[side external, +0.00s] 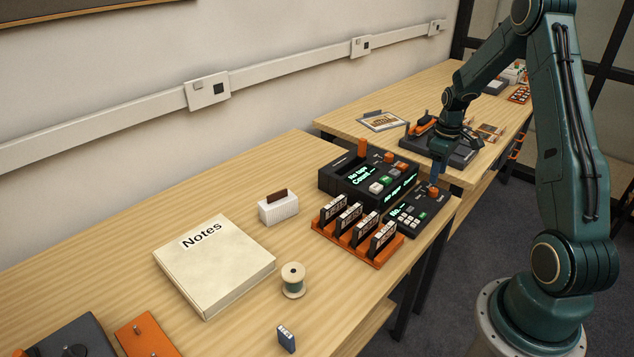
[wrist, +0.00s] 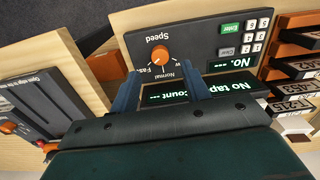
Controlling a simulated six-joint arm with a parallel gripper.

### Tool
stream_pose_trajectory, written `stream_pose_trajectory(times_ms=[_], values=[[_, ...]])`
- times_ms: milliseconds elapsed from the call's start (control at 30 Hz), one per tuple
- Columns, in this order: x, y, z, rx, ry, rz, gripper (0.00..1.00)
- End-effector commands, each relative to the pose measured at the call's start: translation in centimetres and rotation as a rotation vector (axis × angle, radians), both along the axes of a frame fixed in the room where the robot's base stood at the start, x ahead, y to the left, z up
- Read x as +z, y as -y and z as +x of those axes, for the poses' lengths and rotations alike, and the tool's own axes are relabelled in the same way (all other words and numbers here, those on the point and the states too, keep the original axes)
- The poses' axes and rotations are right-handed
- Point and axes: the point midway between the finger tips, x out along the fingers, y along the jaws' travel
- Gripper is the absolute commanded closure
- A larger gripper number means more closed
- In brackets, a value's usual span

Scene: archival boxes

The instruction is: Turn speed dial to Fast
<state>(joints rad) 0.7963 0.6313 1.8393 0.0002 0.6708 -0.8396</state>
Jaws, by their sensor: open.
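The speed dial is an orange round knob (wrist: 159,55) on a dark keypad panel (wrist: 190,47), under the word "Speed", with Fast, Normal and a partly hidden label around it. I cannot tell for sure which label its mark points to. In the side view the dial (side external: 433,191) sits at the panel's far right corner. My gripper (wrist: 163,88) is open and empty in the wrist view, its two blue-grey fingers apart and off the dial. In the side view my gripper (side external: 438,168) hangs just above the dial, pointing down.
A black tape unit (side external: 345,182) with lit displays, tall orange knobs and buttons stands beside the panel. An orange rack (side external: 368,258) of labelled cassettes is in front. A notes box (side external: 214,262), white holder (side external: 279,210) and thread spool (side external: 293,279) lie farther left. A gap separates the two tables.

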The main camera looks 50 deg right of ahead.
Motion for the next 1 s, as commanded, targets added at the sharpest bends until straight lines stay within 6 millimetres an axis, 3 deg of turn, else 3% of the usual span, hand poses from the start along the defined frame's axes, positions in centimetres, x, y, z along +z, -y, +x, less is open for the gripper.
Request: stream_pose_trajectory(times_ms=[200, 400, 633, 1000], values=[[4.0, 0.1, 0.1, 0.000, 0.003, -0.003, 0.53], [6.8, 0.1, 0.0, -0.001, 0.002, -0.003, 0.53], [8.3, 0.0, 0.0, -0.001, 0.000, -0.001, 0.53], [8.4, 0.0, 0.0, -0.001, 0.000, 0.000, 0.53]])
